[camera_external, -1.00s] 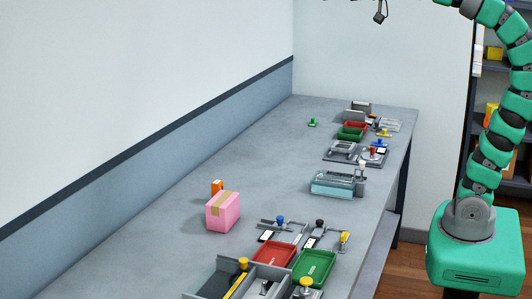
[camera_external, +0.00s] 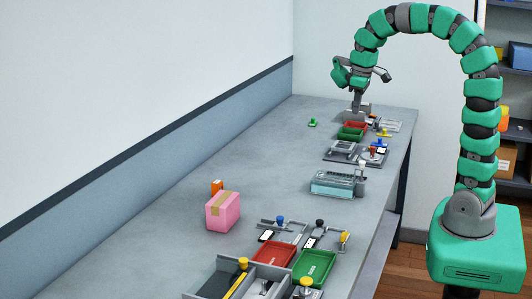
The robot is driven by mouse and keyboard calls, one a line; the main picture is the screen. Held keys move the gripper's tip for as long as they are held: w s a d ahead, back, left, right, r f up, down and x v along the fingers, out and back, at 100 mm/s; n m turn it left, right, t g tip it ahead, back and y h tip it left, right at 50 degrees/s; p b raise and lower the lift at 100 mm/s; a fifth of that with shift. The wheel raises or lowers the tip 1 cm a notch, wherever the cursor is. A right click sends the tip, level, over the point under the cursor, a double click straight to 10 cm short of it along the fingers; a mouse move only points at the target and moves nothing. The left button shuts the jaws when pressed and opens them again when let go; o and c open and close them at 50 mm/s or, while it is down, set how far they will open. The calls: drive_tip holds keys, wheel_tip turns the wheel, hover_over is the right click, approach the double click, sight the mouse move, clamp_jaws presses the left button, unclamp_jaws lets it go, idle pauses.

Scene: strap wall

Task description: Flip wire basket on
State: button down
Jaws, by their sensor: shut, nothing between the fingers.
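My gripper (camera_external: 357,103) points down at the far end of the bench, shut and empty. It is at or just above a small grey block-like fixture (camera_external: 360,113); I cannot tell whether they touch. A pale, rack-like item (camera_external: 391,125) lies to the right of it and may be the wire basket, but it is too small to be sure. No switch marked for a wire basket can be made out.
Red (camera_external: 354,126) and green (camera_external: 350,134) trays sit close in front of my gripper. A glassy blue box (camera_external: 333,186), a pink box (camera_external: 222,211) and a grey divided bin (camera_external: 218,281) stand nearer.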

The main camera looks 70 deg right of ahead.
sight(362, 162)
drive_tip(key=shift+s+d+f+g+y, duration=0.15)
drive_tip(key=shift+s+d+f+g, duration=0.2)
drive_tip(key=shift+s+f, duration=0.3)
drive_tip(key=shift+s+d+f+g+y, duration=0.2)
drive_tip(key=shift+s+f+g, duration=0.15)
drive_tip(key=shift+s+f, duration=0.25)
wheel_tip(362, 162, down, 14)
drive_tip(key=shift+p, duration=0.35)
wheel_tip(362, 162, down, 4)
drive_tip(key=shift+f+b, duration=0.1)
drive_tip(key=shift+b, duration=0.5)
drive_tip(key=shift+s+f, duration=0.15)
drive_tip(key=shift+a, duration=0.1)
